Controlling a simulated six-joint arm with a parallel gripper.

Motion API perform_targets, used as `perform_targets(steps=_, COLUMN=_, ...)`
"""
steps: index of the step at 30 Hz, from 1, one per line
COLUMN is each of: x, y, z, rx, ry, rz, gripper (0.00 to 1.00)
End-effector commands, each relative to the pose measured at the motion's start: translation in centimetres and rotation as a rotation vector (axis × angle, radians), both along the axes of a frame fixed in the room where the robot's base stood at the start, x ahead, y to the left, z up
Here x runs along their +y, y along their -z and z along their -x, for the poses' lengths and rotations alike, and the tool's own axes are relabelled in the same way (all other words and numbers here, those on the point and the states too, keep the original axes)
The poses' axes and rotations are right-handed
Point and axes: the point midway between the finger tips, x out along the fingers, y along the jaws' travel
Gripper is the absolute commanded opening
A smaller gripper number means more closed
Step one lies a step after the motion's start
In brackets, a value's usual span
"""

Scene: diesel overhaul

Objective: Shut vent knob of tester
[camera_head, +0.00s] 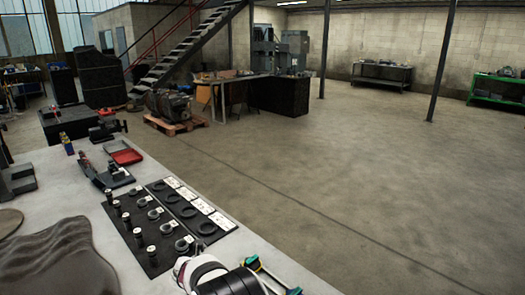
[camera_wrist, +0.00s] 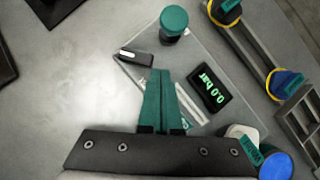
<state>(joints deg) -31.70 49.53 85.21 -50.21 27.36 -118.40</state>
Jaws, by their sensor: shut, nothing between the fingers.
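In the wrist view the tester appears as a pale, see-through plate (camera_wrist: 205,62) with a black display (camera_wrist: 210,91) reading 0.0 bar. A round green knob (camera_wrist: 174,20) stands at its far edge; no lettering on it is readable, so I cannot tell whether it is the vent knob. A small black piece with a white edge (camera_wrist: 136,57) lies left of it. My gripper (camera_wrist: 159,74) has its green fingers together, empty, over the plate. The fingertips are apart from the knob in the picture, short of it. The fingers hide part of the plate.
A dark bar with yellow rings (camera_wrist: 244,45) runs right of the plate. A blue cap (camera_wrist: 275,163) and a pale cap (camera_wrist: 243,133) are at lower right. In the head view, a black mat (camera_head: 152,262) with several dark parts lies on the bench (camera_head: 250,245).

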Motion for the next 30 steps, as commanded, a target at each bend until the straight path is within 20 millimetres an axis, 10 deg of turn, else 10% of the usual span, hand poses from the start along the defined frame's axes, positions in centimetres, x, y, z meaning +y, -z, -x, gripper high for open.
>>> perform_targets(steps=30, x=-0.5, y=0.0, z=-1.4, rx=0.0, ry=0.001, rz=-0.001, gripper=0.0)
